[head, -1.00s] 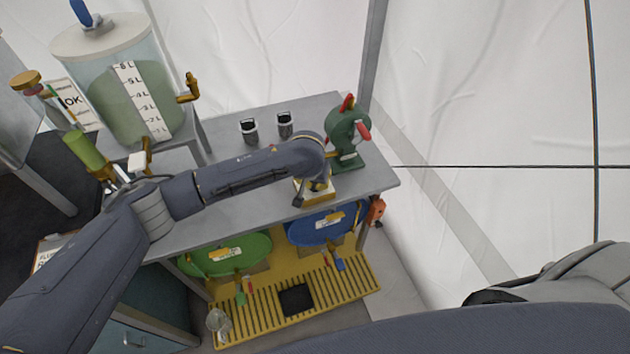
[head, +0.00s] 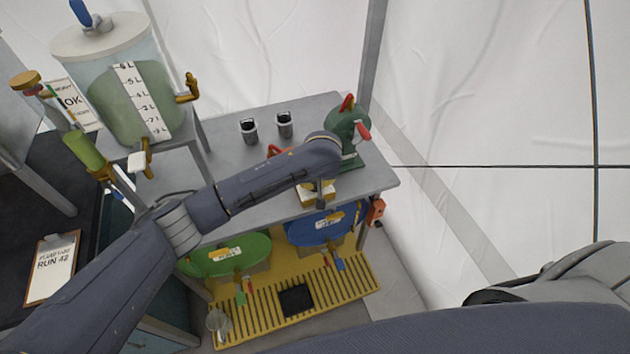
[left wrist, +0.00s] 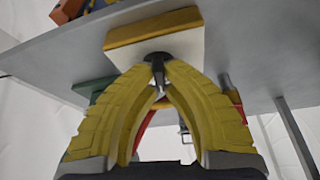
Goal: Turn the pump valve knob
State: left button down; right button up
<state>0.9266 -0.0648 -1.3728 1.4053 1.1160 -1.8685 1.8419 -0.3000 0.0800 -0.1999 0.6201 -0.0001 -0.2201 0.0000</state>
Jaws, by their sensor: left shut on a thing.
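A small yellow block (head: 305,195) sits near the front edge of the grey table, partly hidden by my left arm. It also shows at the top of the left wrist view (left wrist: 165,38), with a dark knob (left wrist: 156,58) on it. My left gripper (left wrist: 159,82) has its yellow fingers closed around the dark knob and its stem. In the head view the wrist covers most of the grip, so the knob's angle is unclear there. A green pump (head: 347,137) with red handles stands just behind, at the table's right end. My right gripper is not in view.
Two small dark-and-silver cups (head: 267,127) stand at the table's back. A clear tank (head: 130,95) of green liquid is at the left. Green (head: 225,256) and blue (head: 325,226) drums sit below on a yellow grate (head: 345,290). A clipboard (head: 52,268) lies at the left.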

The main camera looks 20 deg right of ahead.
pick_arm(q)
jog(key=shift+f, duration=0.1)
jog(key=c, duration=1.5)
grip_release()
jog(key=v, duration=1.2)
jog(key=shift+s, duration=0.1)
